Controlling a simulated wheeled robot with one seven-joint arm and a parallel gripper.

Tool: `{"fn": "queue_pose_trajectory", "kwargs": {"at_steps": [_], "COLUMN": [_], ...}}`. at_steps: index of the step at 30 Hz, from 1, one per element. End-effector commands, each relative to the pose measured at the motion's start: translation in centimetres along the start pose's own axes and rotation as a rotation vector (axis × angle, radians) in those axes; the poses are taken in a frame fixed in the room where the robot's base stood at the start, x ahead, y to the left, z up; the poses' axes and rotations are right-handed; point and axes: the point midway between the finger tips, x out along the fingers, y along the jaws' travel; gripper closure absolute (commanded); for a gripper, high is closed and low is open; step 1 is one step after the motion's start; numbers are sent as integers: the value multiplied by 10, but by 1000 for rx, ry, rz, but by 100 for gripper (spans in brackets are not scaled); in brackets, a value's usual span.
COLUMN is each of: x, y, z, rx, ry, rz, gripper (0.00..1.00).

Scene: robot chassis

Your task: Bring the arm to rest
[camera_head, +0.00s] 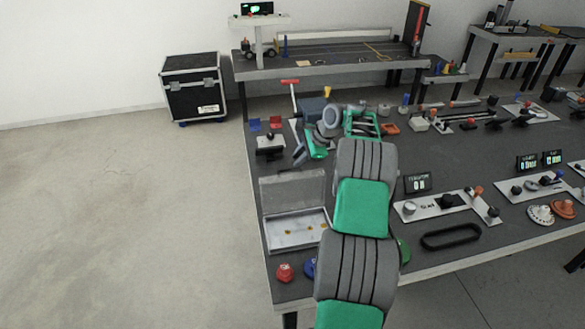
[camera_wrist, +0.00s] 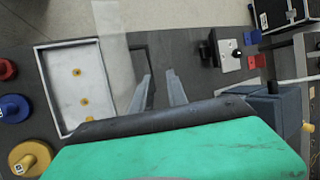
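My arm reaches forward over the dark workbench (camera_head: 375,165), with its green and grey links above the bench top. My gripper (camera_head: 299,158) hangs above the left part of the bench, behind the open case. In the wrist view, my gripper (camera_wrist: 159,77) shows two grey fingers apart, with nothing between them. The open case (camera_head: 296,234) has a pale interior with a few small yellow-orange pieces in it. It also shows left of the fingers in the wrist view (camera_wrist: 62,105).
A red knob (camera_head: 285,272) sits at the bench's front left corner. A black-and-white device (camera_head: 270,145) and a red T-handle (camera_head: 291,88) stand near the gripper. Boards and displays (camera_head: 418,182) fill the right side. A black trunk (camera_head: 193,88) stands on the open floor.

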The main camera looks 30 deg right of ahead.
Motion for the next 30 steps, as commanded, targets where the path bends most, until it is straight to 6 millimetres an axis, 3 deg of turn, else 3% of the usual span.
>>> {"fn": "queue_pose_trajectory", "kwargs": {"at_steps": [11, 14, 17, 18, 22, 27, 30], "x": [1, -6, -25, -36, -74, -122, -145], "y": [2, -1, -3, 0, 33, 114, 175], "z": [3, 20, 68, 95, 182, 264, 290], "rx": [-4, -55, -215, -310, -654, -1101, -1362], "ry": [-4, 3, 23, 35, 69, 100, 108], "rz": [8, 11, 27, 39, 85, 152, 195], "gripper": [81, 81, 81, 81, 81, 81, 81]}}
